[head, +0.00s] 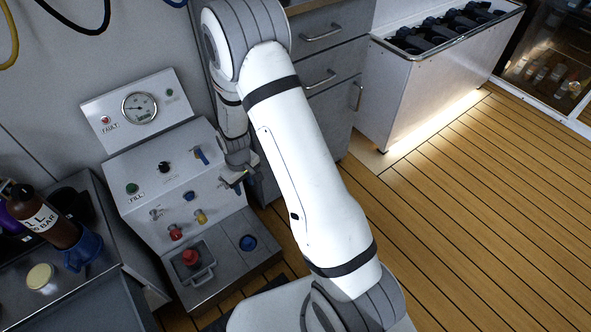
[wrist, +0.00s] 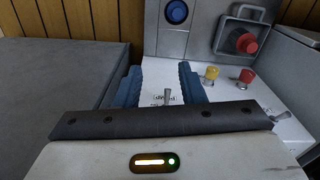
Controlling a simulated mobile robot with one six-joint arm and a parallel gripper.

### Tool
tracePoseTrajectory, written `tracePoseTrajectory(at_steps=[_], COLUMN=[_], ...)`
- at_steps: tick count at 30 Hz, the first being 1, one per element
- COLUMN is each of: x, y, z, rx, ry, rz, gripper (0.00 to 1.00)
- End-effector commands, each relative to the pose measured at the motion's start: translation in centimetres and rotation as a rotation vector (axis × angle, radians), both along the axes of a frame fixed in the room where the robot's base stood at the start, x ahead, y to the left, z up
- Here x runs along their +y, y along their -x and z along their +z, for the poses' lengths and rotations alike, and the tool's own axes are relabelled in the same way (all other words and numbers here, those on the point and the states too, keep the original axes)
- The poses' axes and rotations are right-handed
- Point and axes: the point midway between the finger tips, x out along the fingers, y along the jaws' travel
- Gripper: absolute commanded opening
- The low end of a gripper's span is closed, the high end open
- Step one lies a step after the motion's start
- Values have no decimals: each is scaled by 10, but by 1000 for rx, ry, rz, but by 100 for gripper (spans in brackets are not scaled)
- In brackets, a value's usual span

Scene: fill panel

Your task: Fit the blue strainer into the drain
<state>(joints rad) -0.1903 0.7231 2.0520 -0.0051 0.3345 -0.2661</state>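A round blue piece (head: 248,243), likely the strainer, lies at the right part of the grey ledge at the foot of the panel. In the wrist view it is a blue disc (wrist: 177,12) with a dark rim; I cannot tell how deep it sits. No separate empty drain is clear. My gripper (head: 236,180) is in front of the panel, above the ledge and apart from the blue piece. In the wrist view its two blue fingers (wrist: 161,84) are spread with nothing held between them; a small metal toggle switch shows in the gap beyond.
Red (wrist: 247,76) and yellow (wrist: 212,72) knobs stick out of the panel. The wooden floor is clear at right.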

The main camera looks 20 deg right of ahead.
Motion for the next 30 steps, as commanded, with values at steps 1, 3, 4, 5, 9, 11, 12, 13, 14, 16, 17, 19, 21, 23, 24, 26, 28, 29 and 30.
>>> tracePoseTrajectory(at_steps=[1,3,4,5,9,11,12,13,14,16,17,19,21,23,24,26,28,29,30], x=[-8,-17,-22,-26,-46,-54,-59,-63,-67,-75,-78,-85,-90,-94,-96,-98,-90,-87,-87], y=[2,10,15,19,47,62,72,80,89,110,120,141,162,178,186,198,206,209,211], z=[28,62,75,89,147,169,183,193,202,222,230,246,258,266,270,274,277,278,279], rx=[-12,-19,-21,-24,-34,-39,-42,-45,-47,-53,-54,-60,-63,-66,-69,-70,-70,-70,-70], ry=[-3,-5,-5,-6,-10,-12,-13,-14,-15,-17,-17,-19,-22,-23,-24,-25,-25,-25,-25], rz=[-28,-66,-82,-99,-174,-207,-228,-245,-261,-298,-315,-350,-385,-408,-422,-439,-452,-454,-458], gripper=[36,36,36,36,36,36,36,36,36,36,36,36,36,36,36,36,36,36,36])
